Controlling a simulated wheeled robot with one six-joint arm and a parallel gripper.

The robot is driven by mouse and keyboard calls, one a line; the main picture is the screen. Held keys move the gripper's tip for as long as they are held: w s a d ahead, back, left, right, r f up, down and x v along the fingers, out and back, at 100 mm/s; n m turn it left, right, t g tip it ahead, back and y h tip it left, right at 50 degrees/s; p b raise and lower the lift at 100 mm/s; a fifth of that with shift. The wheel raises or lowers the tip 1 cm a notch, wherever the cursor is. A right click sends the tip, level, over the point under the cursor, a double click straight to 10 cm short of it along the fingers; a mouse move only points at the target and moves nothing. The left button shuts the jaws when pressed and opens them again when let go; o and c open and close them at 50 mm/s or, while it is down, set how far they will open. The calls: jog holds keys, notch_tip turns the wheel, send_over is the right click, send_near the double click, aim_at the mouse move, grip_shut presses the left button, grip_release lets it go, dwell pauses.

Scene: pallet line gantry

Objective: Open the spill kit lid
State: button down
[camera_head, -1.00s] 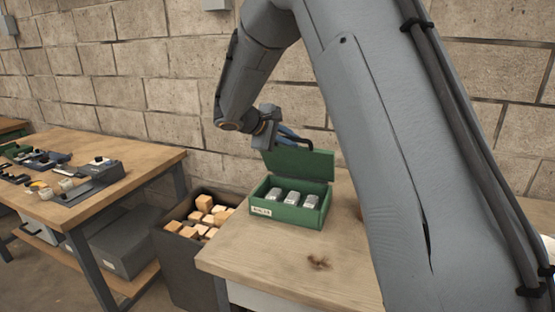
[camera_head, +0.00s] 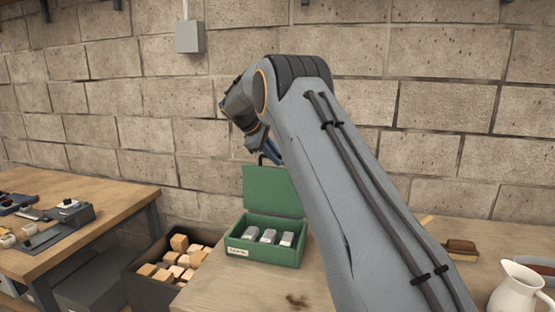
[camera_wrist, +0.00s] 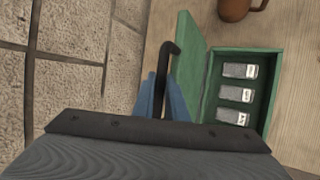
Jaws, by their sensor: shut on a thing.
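The green spill kit box (camera_head: 262,253) stands on the wooden table with its lid (camera_head: 272,192) raised at the back, roughly upright. Three grey labelled packs (camera_head: 268,236) lie inside. My gripper (camera_head: 272,156) is at the top of the lid, partly hidden behind my arm. In the wrist view, my blue fingers (camera_wrist: 165,98) are closed around the black handle (camera_wrist: 164,66) on the green lid (camera_wrist: 189,57). The open box (camera_wrist: 266,92) with its packs also shows there. The lid's right edge is hidden by my arm in the head view.
A bin of wooden blocks (camera_head: 137,270) stands left of the table. A brown mug (camera_wrist: 239,9) is on the table near the box. A white pitcher (camera_head: 517,290) and a brown brush-like item (camera_head: 461,249) are at the right. The block wall (camera_head: 140,110) is close behind.

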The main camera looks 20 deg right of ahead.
jog(key=shift+w+d+f+g+y, duration=0.2)
jog(key=shift+w+d+g+y, duration=0.25)
jog(key=shift+w+d, duration=0.35)
jog(key=shift+w+a, duration=0.1)
jog(key=c, duration=1.8)
grip_release()
jog(key=shift+f, duration=0.15)
jog(key=shift+o, duration=0.2)
jog(key=b+v, duration=0.2)
jog(key=v, duration=0.6)
jog(key=shift+r+b, duration=0.25)
jog(key=shift+b, duration=0.15)
jog(key=shift+f, duration=0.1)
